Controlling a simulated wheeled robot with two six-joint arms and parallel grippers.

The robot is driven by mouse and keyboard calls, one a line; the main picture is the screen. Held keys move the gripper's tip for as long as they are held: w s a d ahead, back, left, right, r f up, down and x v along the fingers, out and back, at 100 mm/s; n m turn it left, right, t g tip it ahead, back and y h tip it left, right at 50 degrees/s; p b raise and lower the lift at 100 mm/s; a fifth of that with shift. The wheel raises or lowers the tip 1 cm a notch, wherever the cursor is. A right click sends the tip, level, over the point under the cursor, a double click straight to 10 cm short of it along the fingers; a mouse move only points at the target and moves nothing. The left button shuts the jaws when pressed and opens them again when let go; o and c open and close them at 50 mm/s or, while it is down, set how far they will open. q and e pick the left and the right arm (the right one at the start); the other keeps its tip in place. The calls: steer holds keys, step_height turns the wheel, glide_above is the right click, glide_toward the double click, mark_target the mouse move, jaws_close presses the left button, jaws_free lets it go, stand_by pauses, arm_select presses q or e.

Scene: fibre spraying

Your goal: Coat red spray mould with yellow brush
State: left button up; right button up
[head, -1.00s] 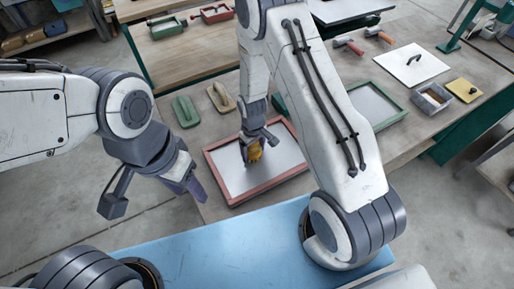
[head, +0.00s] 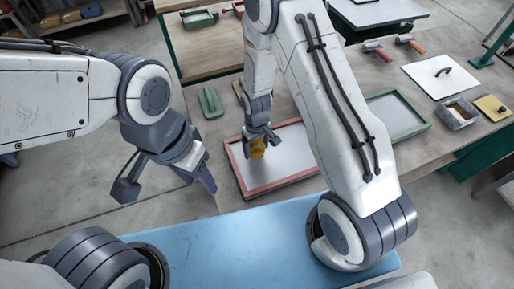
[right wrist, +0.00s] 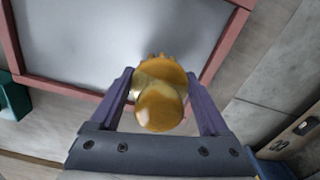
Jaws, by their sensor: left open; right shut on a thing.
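The red-framed spray mould (head: 232,168) lies on the workbench with a pale grey inner surface. It also shows in the right wrist view (right wrist: 60,88). My right gripper (head: 262,142) is shut on the yellow brush (head: 257,152) over the left part of the mould. In the right wrist view the yellow brush (right wrist: 160,106) sits between the two purple fingers, over the mould near its frame. I cannot tell whether it touches the surface. My left gripper (head: 168,192) is open and empty, left of the mould and away from the bench.
A green-framed mould (head: 398,108) lies to the right, partly behind my right arm. A green float (head: 210,102) lies behind the red mould. A blue surface (head: 235,245) is in front.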

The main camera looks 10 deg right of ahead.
mark_target(255, 146)
steer(key=shift+r+p, duration=1.45)
steer(key=shift+r, duration=0.85)
steer(key=shift+f, duration=0.1)
